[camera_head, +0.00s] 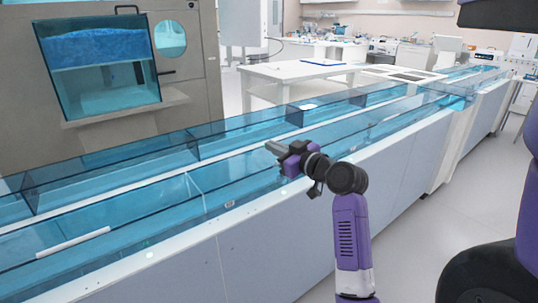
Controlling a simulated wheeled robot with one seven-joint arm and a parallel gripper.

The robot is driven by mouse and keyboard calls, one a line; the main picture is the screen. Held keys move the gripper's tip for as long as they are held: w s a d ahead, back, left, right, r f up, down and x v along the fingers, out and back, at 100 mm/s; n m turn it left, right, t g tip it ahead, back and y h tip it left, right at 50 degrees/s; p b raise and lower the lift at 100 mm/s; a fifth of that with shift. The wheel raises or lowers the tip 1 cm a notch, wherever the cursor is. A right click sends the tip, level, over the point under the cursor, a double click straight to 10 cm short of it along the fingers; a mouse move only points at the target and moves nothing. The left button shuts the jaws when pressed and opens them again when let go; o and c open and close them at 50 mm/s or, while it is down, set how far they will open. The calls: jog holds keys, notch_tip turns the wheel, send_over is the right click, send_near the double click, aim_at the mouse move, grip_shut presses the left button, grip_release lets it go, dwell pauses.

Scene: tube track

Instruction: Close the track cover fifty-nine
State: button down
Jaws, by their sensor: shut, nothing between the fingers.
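A long track with clear blue covers (150,197) runs from the lower left to the upper right. The covers along it look closed, but their clear panels make this hard to tell. My gripper (272,148) is shut and empty, over the near edge of the track and pointing left. I cannot tell whether it touches the cover. A white bar (73,242) lies along the near cover at the lower left.
A beige cabinet with a blue-tinted window (105,95) stands behind the track at the left. A white table (300,72) stands behind the track's middle. Open floor (440,225) lies to the right of the track.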

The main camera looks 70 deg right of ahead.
jog(key=shift+s+a+f+t+h+b, duration=0.2)
jog(key=shift+s+a+f+t+b, duration=0.3)
jog(key=shift+b, duration=1)
jog(key=shift+s+a+f+t+h+b, duration=0.1)
jog(key=shift+s+f+t+h+b, duration=0.25)
jog(key=shift+f+b, duration=0.85)
jog(key=shift+s+a+f+t+h+b, duration=0.1)
jog(key=shift+s+a+f+t+b, duration=0.35)
jog(key=shift+b, duration=1.35)
jog(key=shift+s+d+r, duration=0.1)
jog(key=shift+s+d, duration=0.1)
jog(key=shift+s, duration=0.05)
jog(key=shift+r, duration=0.1)
